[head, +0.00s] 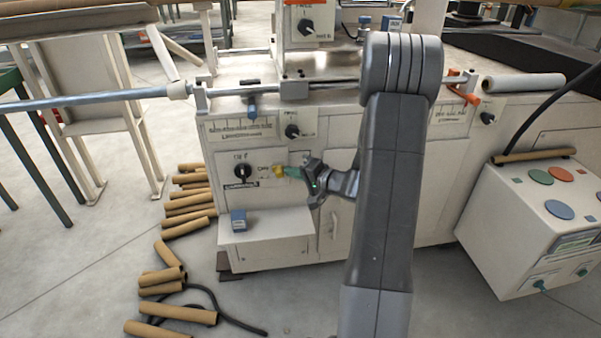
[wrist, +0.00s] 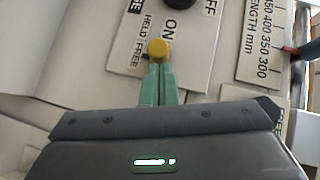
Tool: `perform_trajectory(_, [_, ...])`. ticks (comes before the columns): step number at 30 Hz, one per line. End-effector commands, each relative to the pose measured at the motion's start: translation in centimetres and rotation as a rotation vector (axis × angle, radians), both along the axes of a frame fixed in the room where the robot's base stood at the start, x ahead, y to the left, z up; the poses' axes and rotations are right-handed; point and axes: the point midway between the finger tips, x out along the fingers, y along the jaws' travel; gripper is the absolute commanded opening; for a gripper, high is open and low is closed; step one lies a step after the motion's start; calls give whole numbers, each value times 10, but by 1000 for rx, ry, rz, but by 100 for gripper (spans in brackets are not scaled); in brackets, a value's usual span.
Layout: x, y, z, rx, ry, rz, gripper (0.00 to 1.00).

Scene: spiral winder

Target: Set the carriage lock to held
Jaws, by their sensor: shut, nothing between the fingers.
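A yellow round knob (wrist: 158,50) sits at the edge of a white label plate (wrist: 198,50) that carries the words HELD and FREE beside it, in the wrist view. It also shows on the front panel of the winder in the head view (head: 279,171). My gripper (wrist: 160,68) is shut and empty. Its green fingertips (head: 286,171) are right in front of the knob; whether they touch it I cannot tell. The fingers cover the knob's lower side, and which word it is set to cannot be read.
A black rotary knob (head: 243,171) with ON and OFF marks is left of the yellow knob. Another dial (head: 292,131) is above. A small blue box (head: 238,220) stands on a ledge below. Cardboard tubes (head: 178,313) lie on the floor at left. A console (head: 530,230) stands at right.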

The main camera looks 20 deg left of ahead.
Motion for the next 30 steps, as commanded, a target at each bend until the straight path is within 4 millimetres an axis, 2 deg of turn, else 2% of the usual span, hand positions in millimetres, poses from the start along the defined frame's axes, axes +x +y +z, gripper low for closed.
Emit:
perform_trajectory(10, [-2,3,-2,0,-1,0,0])
perform_trajectory(21, [-23,37,-4,-1,-2,3,0])
perform_trajectory(30, [-27,44,0,1,0,1,0])
